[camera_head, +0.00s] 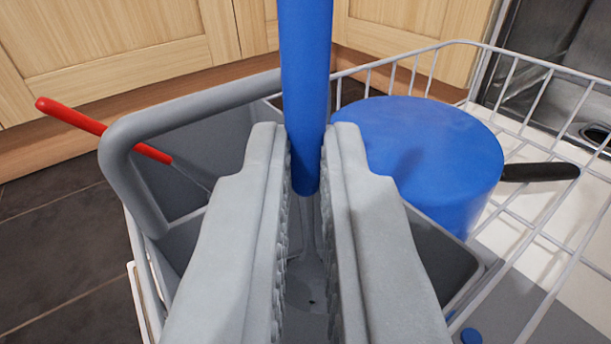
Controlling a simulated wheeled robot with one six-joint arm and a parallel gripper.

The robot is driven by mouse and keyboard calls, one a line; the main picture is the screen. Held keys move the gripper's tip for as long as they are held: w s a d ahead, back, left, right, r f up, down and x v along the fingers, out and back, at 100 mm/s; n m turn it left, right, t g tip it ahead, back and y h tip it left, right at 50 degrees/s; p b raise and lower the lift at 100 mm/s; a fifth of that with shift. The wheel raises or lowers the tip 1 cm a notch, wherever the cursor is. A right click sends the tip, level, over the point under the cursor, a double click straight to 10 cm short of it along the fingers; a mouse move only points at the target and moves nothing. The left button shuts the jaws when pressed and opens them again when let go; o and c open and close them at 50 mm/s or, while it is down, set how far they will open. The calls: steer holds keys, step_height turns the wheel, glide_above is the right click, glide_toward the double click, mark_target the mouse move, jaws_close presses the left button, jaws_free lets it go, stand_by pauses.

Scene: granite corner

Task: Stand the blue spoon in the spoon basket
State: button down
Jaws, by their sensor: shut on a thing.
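My gripper (305,165) is in the middle of the view, its two grey fingers shut on the blue spoon (304,80). The grey spoon basket (130,170) lies below and behind the fingers, with a handle arching at the left. The fingers hide much of the basket. I cannot tell how far the spoon's lower end is above the basket floor.
A red-handled utensil (80,120) leans out of the basket's left side. A blue round pot (425,150) with a dark handle (540,171) is close on the right, in a white wire rack (535,225). Wooden cabinets (110,45) stand behind.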

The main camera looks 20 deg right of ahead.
steer(key=c, duration=1.5)
jaws_free()
steer(key=shift+s, duration=0.15)
steer(key=v, duration=1.7)
steer(key=shift+a, duration=0.15)
steer(key=shift+r, duration=0.1)
